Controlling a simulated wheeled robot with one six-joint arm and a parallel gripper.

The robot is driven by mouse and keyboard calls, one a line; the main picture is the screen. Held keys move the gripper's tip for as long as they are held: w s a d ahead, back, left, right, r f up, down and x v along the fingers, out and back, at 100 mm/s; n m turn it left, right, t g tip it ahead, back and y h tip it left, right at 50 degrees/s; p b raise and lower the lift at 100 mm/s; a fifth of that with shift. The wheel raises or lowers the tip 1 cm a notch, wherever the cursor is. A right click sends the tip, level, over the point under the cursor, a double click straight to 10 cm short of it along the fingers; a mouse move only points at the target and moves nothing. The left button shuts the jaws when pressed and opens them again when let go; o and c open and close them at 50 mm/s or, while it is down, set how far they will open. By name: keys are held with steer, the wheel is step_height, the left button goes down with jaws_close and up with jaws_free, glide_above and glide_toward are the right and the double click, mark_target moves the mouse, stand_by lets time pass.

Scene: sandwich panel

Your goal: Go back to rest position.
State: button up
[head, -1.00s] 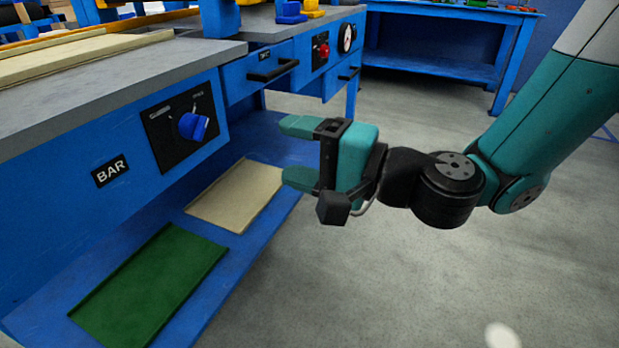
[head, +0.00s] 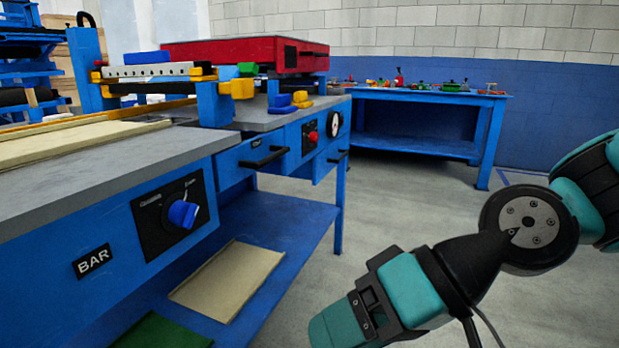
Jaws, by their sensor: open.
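My gripper (head: 335,325) is at the lower middle of the head view, pointing down and left over the floor. It is empty, and its green fingertips show near the bottom edge. It stands apart from the blue workbench (head: 60,225) on the left. My arm bends at a black joint at the right of the view.
The bench front carries a blue knob (head: 183,213), a drawer handle (head: 264,157), a red button (head: 313,136) and a gauge (head: 335,122). A beige panel (head: 228,280) and a green panel (head: 160,333) lie on its lower shelf. A blue table (head: 430,98) stands behind. Grey floor (head: 400,200) is clear between.

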steer(key=s+d+h+p, duration=0.1)
steer(key=s+d+h, duration=0.15)
steer(key=d, duration=0.35)
steer(key=s+d+h, duration=0.1)
steer(key=d+h, duration=0.3)
steer(key=d, duration=0.1)
step_height(320, 180, up, 36)
steer(key=p, duration=3.5)
steer(key=shift+f+n, duration=0.25)
steer(key=shift+n, duration=0.15)
steer(key=shift+y, duration=0.25)
